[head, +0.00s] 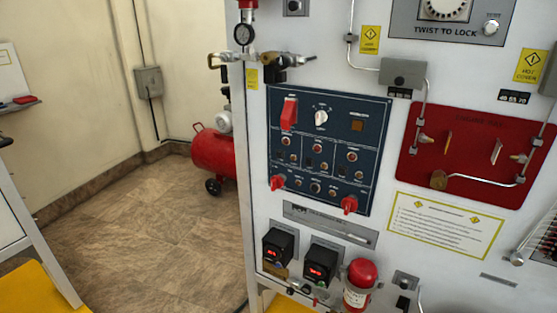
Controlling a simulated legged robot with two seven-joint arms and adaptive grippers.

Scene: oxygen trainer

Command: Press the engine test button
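A dark blue control panel (337,104) is fixed to the white upright board, near the middle of the head view. Below are several small round buttons or lamps in boxed groups. Two red handles (277,183) (349,205) stick out at its lower corners. The labels are too small to read, so I cannot tell which control is the engine test button. Neither gripper is in view.
Brass valve fittings (275,62) and a gauge (243,35) jut out above the panel. Two black digital displays (279,245) (321,262) and a red extinguisher (360,284) stand below. A red plate (465,150) with pipes is at right. Floor at left is clear before a red tank (215,155).

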